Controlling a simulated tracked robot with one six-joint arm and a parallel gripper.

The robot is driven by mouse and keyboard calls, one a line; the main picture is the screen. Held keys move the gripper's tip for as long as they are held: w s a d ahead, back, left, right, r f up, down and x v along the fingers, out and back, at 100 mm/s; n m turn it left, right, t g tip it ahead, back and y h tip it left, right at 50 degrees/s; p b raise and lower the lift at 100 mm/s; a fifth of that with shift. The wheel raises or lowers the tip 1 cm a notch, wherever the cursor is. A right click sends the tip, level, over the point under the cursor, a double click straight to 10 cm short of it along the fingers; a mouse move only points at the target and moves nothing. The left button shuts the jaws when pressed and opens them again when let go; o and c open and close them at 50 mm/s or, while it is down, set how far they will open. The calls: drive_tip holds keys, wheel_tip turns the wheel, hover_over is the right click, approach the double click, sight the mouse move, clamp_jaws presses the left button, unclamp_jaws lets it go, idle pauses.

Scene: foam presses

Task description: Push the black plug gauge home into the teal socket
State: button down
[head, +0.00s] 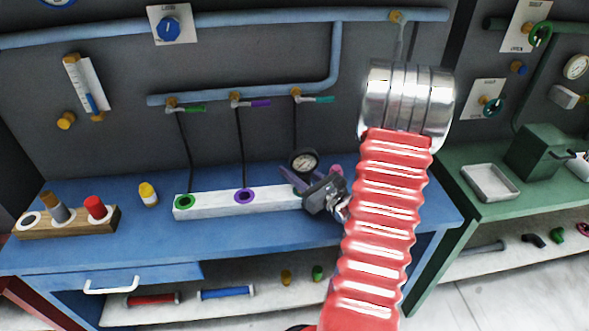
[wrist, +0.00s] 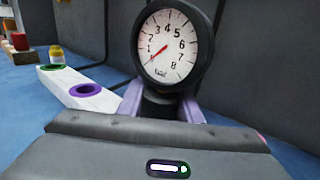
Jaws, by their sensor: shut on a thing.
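The black plug gauge (head: 304,162) has a round white dial and stands over the right part of a white socket block (head: 215,203). In the wrist view the gauge (wrist: 160,104) faces me, numbered dial up, its red needle pointing to the lower left. My gripper (head: 300,180) has its purple fingers shut on the gauge's black body, one finger on each side. The teal socket is not visible; my gripper covers that end of the block. I cannot tell how deep the plug sits.
A green socket (head: 185,202) and a purple socket (head: 244,196) are in the same block. A yellow-capped bottle (head: 148,194) and a wooden rack (head: 68,221) with cylinders stand to the left. The grey wall with pipes and valve levers rises behind the blue bench (head: 150,245).

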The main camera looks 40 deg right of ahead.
drive_tip(key=shift+f, duration=0.4)
drive_tip(key=c, duration=1.2)
unclamp_jaws()
drive_tip(key=shift+s, duration=0.15)
drive_tip(key=shift+s, duration=6.75)
